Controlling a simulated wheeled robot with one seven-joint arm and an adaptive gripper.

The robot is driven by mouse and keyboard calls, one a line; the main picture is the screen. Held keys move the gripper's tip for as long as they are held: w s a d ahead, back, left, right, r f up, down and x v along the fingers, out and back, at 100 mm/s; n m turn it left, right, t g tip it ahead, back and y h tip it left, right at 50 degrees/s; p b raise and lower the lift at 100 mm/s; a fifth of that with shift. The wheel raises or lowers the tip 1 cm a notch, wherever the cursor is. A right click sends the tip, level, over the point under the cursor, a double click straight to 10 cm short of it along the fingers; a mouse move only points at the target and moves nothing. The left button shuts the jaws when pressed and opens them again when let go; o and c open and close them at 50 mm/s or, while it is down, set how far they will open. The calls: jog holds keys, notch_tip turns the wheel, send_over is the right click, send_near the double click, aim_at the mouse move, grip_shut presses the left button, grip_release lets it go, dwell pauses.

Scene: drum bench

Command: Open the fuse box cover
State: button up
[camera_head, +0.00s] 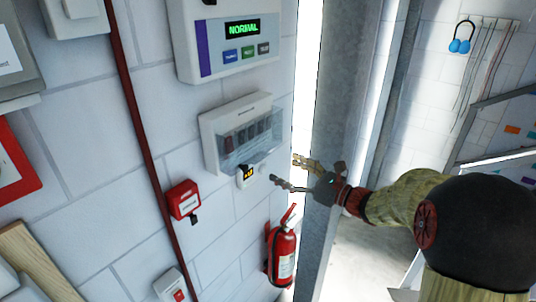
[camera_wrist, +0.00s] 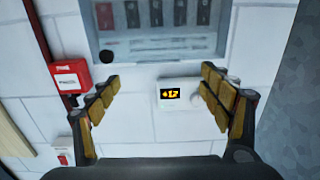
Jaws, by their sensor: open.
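The fuse box (camera_head: 207,128) is a white wall unit with several dark fuses behind a clear cover (camera_head: 245,150). The see-through cover juts out at the lower front; how far it is open I cannot tell. In the wrist view the cover (camera_wrist: 160,45) fills the top, with a dark round knob (camera_wrist: 107,57) near its lower left corner. My gripper (camera_head: 286,172) is open and empty, to the right of and slightly below the fuse box, apart from it. In the wrist view its spread fingers (camera_wrist: 160,88) point at the wall below the cover.
A small thermostat (camera_head: 248,176) sits just under the fuse box. An alarm panel reading NORMAL (camera_head: 232,50) hangs above. A red call point (camera_head: 184,199), a red pipe (camera_head: 140,115) and an extinguisher (camera_head: 283,254) are nearby. A metal post (camera_head: 342,80) stands right of the box.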

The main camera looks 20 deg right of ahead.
aim_at(257, 140)
jog(key=p+x, duration=0.1)
jog(key=x, duration=0.6)
jog(key=shift+a, duration=0.25)
jog(key=shift+c, duration=0.4)
